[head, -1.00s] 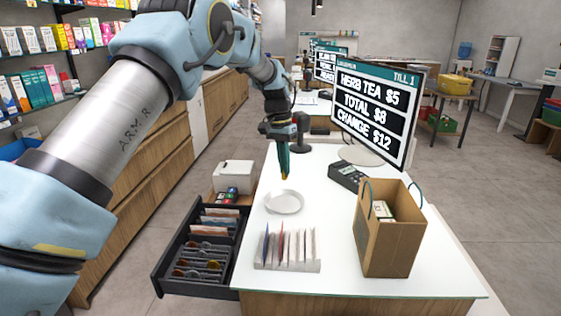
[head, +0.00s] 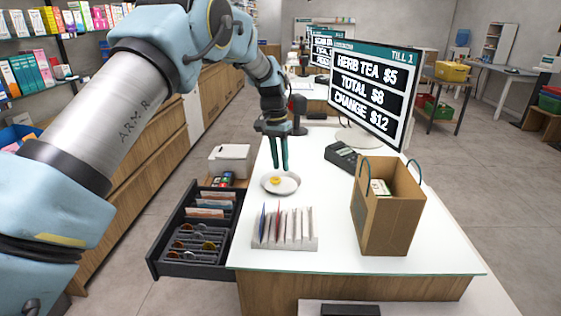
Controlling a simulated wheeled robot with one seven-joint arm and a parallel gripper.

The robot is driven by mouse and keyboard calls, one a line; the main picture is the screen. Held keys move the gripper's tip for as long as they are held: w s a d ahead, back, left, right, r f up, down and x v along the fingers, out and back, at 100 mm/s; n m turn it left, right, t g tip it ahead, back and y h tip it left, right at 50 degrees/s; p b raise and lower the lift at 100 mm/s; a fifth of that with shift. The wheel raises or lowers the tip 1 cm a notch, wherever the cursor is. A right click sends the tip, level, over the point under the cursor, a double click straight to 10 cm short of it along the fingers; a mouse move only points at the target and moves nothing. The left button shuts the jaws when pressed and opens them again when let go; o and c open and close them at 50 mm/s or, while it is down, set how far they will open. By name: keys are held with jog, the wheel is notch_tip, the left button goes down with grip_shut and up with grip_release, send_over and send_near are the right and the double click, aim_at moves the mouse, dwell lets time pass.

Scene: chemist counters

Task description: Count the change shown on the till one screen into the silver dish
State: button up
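The till one screen (head: 366,92) reads "HERB TEA $5, TOTAL $8, CHANGE $12". The silver dish (head: 268,186) sits on the white counter, with a gold coin (head: 276,181) lying in it. My gripper (head: 280,167) is just above the dish, pointing down, its two green fingers apart with nothing between them. The open cash drawer (head: 156,262) is to the left of the counter. Banknotes (head: 211,203) stand in its back slots, and several gold, silver and copper coins (head: 208,246) stand in its front slots.
A grey rack with thin upright cards (head: 286,243) stands in front of the dish. A brown paper bag (head: 385,220) stands to the right, with a card terminal (head: 341,155) behind it. A white printer (head: 230,159) is behind the drawer. Counter between rack and bag is clear.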

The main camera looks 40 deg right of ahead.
jog(key=shift+o, duration=0.5)
jog(key=shift+r, duration=0.25)
notch_tip(320, 180, up, 16)
jog(key=w+p, duration=0.1)
jog(key=p, duration=0.1)
jog(key=shift+a+p, duration=0.15)
jog(key=shift+p, duration=0.2)
jog(key=shift+w+r, duration=0.1)
jog(key=shift+w, duration=0.05)
dwell(0.6)
